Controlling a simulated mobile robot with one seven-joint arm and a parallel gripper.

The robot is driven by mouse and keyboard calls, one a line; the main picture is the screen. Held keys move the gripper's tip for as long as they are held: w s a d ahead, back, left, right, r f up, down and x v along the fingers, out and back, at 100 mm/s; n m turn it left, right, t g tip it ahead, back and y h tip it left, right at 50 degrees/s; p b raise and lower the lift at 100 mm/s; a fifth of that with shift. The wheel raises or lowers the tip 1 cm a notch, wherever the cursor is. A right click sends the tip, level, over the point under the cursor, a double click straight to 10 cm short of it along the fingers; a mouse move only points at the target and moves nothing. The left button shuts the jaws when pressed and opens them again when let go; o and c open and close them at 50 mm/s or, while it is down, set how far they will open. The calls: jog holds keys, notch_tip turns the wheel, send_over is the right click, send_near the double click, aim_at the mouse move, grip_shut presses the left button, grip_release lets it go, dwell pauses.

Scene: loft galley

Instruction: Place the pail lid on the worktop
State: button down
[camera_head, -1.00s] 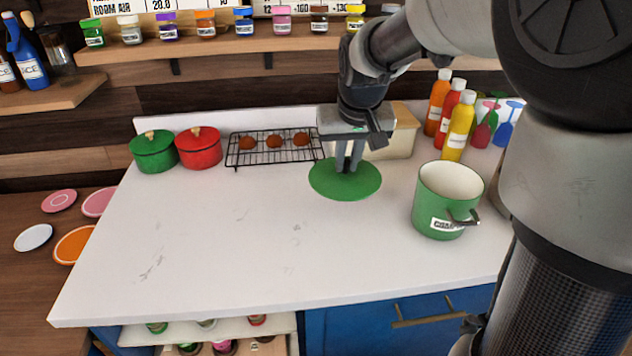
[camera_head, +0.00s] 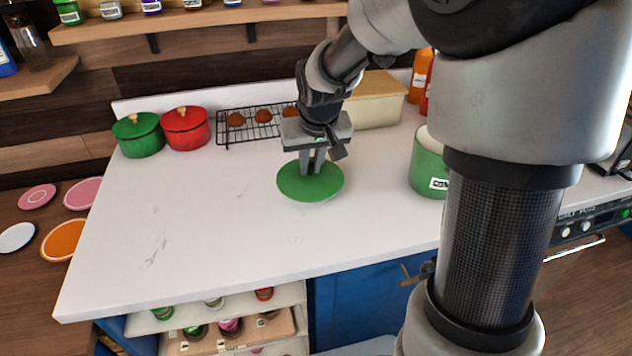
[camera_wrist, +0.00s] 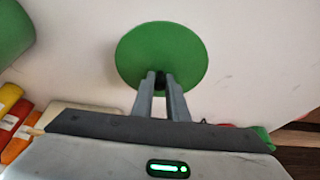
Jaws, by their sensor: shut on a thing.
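The pail lid (camera_head: 312,188) is a flat green disc. My gripper (camera_head: 312,168) is shut on its middle from above. In the wrist view the lid (camera_wrist: 160,50) spans out beyond the fingertips (camera_wrist: 161,82), which hide the part they grip. The lid is level over the white worktop (camera_head: 200,225); I cannot tell whether it touches the surface or hangs just above it. The green pail (camera_head: 425,165) stands open on the worktop to the right of the lid, partly hidden by my arm.
A green pot (camera_head: 138,136) and a red pot (camera_head: 186,127) stand at the back left. A wire rack (camera_head: 232,133) with brown buns and a cream bin (camera_head: 378,104) are behind my gripper. The worktop's left and front areas are clear.

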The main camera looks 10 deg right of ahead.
aim_at(311, 176)
jog(key=shift+f+b, duration=0.35)
jog(key=shift+f, duration=1.9)
jog(key=shift+f, duration=0.2)
jog(key=c, duration=1.7)
grip_release()
jog(key=shift+c, duration=0.2)
jog(key=shift+s+r, duration=0.1)
jog(key=shift+r, duration=0.55)
jog(key=p+v, duration=0.2)
jog(key=v, duration=0.9)
jog(key=shift+s, duration=0.15)
